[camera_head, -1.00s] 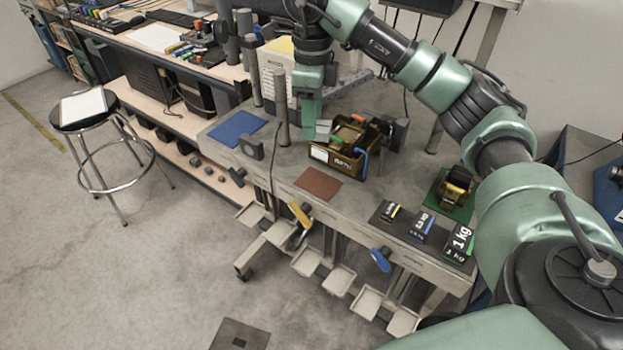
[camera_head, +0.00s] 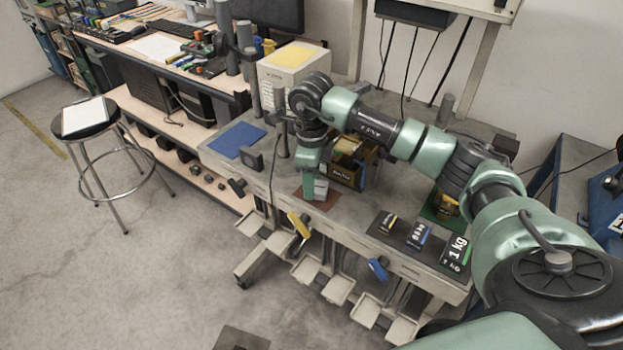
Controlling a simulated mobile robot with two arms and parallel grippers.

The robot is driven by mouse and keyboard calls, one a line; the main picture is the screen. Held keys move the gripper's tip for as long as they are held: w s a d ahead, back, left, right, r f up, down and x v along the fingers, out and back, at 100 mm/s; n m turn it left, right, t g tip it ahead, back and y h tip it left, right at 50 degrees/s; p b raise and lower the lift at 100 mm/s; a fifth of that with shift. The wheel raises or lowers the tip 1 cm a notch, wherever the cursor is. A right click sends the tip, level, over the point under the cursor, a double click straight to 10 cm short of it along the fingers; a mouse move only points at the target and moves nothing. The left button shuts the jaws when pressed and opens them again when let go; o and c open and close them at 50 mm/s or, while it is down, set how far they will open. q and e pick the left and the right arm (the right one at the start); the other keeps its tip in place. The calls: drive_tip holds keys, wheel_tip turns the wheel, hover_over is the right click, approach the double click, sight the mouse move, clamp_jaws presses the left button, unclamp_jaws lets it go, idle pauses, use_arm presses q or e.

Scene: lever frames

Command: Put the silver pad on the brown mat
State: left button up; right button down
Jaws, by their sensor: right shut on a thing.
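The silver pad (camera_head: 320,188) is a small light grey block at the fingertips of my right gripper (camera_head: 311,189), which is shut on it. The gripper points down with the pad over the brown mat (camera_head: 327,203). The mat is a small flat square near the bench's front edge, partly hidden by the gripper and pad. I cannot tell whether the pad touches the mat. My left gripper is not in view.
A blue mat (camera_head: 237,140) lies at the left of the bench. Black weight boxes (camera_head: 418,235) stand at the right. A post (camera_head: 282,140) rises left of the gripper.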

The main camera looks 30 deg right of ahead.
drive_tip(key=c, duration=1.2)
unclamp_jaws()
drive_tip(key=shift+f, duration=0.15)
drive_tip(key=shift+c, duration=0.2)
drive_tip(key=o, duration=0.4)
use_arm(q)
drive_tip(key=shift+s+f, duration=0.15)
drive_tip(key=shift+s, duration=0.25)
